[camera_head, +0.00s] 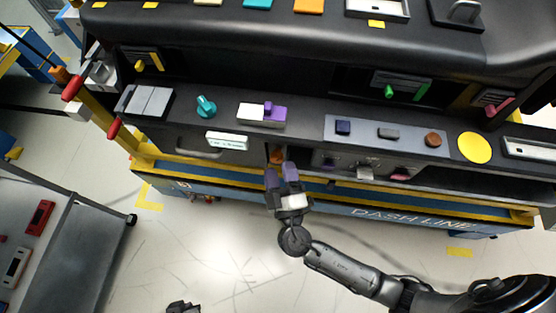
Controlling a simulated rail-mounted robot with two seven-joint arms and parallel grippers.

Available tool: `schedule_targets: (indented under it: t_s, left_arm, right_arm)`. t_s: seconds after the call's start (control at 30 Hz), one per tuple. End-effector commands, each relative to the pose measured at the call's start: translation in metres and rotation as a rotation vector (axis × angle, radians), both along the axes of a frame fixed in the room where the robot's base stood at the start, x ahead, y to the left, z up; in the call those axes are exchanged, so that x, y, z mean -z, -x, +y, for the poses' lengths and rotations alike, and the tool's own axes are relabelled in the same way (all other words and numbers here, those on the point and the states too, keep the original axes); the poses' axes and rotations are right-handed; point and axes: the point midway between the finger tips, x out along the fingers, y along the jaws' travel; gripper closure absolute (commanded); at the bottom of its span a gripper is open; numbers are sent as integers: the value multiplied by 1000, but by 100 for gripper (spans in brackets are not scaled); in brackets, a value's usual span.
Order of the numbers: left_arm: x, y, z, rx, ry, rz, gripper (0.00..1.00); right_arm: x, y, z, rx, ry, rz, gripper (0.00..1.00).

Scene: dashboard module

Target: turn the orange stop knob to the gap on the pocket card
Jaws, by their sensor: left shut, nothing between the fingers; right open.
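A small orange knob (276,156) shows on the lower front of the dashboard, just beyond the fingertips of my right gripper (281,176). That gripper is open, with purple finger pads apart and pointing at the knob; I cannot tell whether they touch it. The knob's pointer direction is too small to make out. A white card-like plate (228,141) with unreadable print sits left of it on the dashboard edge; I cannot tell whether it is the pocket card. My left gripper (183,307) shows only as a dark tip at the bottom edge, shut and away from the dashboard.
A teal knob (206,106), a white switch with a purple slider (262,113) and a grey button panel (385,134) lie on the dashboard ledge. A yellow disc (474,148) is further right. A grey cart (75,255) stands at left. The floor between is clear.

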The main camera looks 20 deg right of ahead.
Motion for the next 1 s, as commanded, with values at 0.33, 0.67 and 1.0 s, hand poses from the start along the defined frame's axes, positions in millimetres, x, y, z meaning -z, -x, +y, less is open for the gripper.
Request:
schedule_targets:
  t_s: [0.33, 0.67, 1.0]
  left_arm:
    - [-2, 0, 0, 1, -1, 0, 100]
    - [-2, 0, 3, 8, -11, -1, 100]
    - [-2, 0, 3, 8, -12, -1, 100]
  right_arm:
    - [-6, -22, -5, 0, 1, 0, 39]
    - [-6, -23, -5, 0, 1, 0, 41]
    - [-6, -23, -5, 0, 1, 0, 74]
